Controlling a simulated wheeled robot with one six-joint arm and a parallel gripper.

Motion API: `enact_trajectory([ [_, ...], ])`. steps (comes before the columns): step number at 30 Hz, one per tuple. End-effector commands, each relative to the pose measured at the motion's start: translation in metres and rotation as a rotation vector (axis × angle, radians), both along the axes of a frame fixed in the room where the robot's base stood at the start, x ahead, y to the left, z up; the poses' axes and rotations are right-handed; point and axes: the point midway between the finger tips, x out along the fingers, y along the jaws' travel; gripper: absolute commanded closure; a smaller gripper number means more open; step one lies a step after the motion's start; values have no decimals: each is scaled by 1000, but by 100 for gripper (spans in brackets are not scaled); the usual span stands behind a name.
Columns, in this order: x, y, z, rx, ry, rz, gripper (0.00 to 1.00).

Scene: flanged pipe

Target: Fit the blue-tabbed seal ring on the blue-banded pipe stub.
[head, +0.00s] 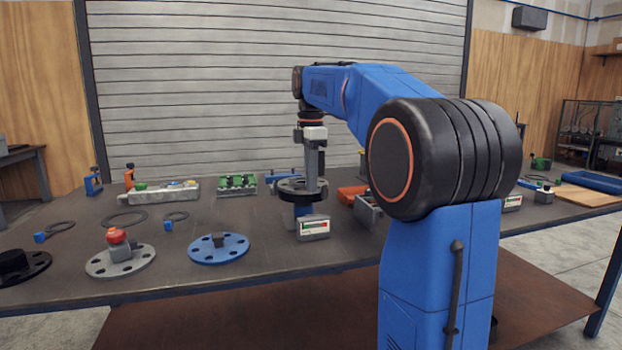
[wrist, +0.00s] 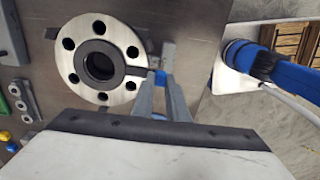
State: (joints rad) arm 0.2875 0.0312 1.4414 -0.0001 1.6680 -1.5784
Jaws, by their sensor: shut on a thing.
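In the wrist view the flange (wrist: 71,76) shows as a pale disc with several bolt holes around a dark bore. The seal ring (wrist: 84,78) is a dark ring lying over the middle of the flange face, around the bore and roughly centred. Its thin stem runs right to a blue tab (wrist: 159,76). My gripper (wrist: 160,82) is shut on this tab at the flange's right edge. I cannot tell whether the ring touches the face.
Loose rings with blue tabs (head: 40,237) (head: 168,225) and a plain dark ring (head: 125,219) lie at left. A blue flange disc (head: 236,249) and a grey one (head: 102,265) lie in front. A small labelled box (head: 313,230) stands close before the stub. Green-topped block (head: 237,184) behind.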

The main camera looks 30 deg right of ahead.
Motion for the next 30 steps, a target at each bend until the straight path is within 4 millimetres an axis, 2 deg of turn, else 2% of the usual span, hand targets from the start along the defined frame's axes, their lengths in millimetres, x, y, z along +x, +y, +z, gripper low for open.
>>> enact_trajectory([
  [13, 0, 0, -1, 0, 0, 0, 100],
  [14, 0, 0, -1, 0, 0, 0, 80],
  [15, 0, 0, -1, 0, 0, 0, 70],
  [16, 0, 0, -1, 0, 0, 0, 65],
  [26, 0, 0, 0, 0, 0, 0, 65],
  [30, 1, 0, 12, -1, -2, 0, 65],
])
